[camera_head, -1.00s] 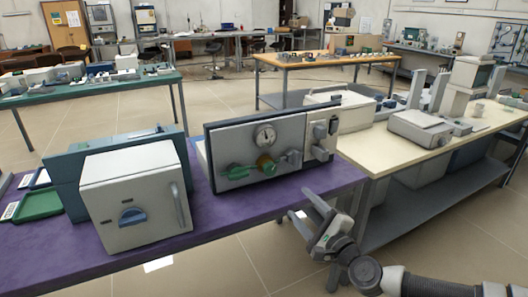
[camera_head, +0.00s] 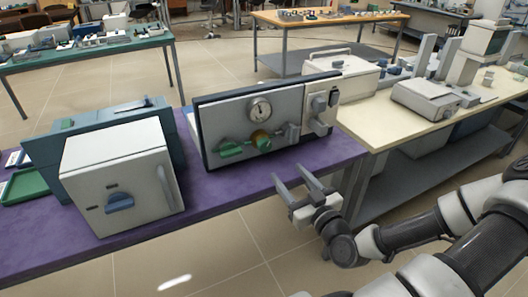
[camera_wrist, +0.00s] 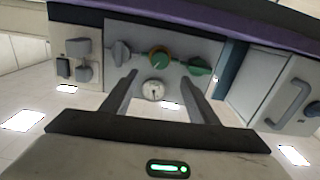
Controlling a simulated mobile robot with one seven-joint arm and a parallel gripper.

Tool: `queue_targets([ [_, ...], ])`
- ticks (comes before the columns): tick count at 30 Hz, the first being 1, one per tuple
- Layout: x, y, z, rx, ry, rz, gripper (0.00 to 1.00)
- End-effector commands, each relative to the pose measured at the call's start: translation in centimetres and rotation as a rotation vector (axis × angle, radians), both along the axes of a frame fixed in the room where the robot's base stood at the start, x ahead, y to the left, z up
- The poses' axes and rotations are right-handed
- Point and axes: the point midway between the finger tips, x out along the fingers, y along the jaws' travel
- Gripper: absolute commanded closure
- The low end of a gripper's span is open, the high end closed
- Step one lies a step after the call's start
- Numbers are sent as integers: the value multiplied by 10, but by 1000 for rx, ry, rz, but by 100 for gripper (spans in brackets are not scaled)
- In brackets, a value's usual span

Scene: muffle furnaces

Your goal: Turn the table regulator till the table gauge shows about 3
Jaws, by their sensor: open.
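A grey panel (camera_head: 283,117) stands on the purple table. The round white table gauge (camera_head: 260,109) is near its top; its reading is too small to make out. The table regulator is a round orange-and-green knob (camera_head: 261,140) just below the gauge. In the wrist view, which is upside down, the regulator (camera_wrist: 159,57) shows above the gauge (camera_wrist: 154,89). My gripper (camera_head: 289,173) is open and empty, in front of the panel and apart from it. In the wrist view its fingers (camera_wrist: 160,77) point at the panel, with the gauge seen between them.
A green handle (camera_head: 230,150) is left of the regulator and a grey knob (camera_head: 292,132) is right of it. A white furnace (camera_head: 120,180) stands at the left on the purple table (camera_head: 215,195). A cream table (camera_head: 410,145) with devices adjoins at the right.

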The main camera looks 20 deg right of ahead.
Motion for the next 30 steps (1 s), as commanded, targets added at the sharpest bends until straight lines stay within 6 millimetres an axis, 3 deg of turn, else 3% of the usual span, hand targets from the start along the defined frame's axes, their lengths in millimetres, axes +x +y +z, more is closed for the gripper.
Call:
queue_targets([
  [1, 4, -1, -9, -7, -2, 0, 46],
  [9, 29, 1, -10, -5, 0, 2, 46],
  [11, 44, 3, -2, 0, -2, 4, 46],
  [22, 119, 5, -2, 4, -2, 2, 46],
  [30, 142, 5, -1, 2, 0, 0, 46],
])
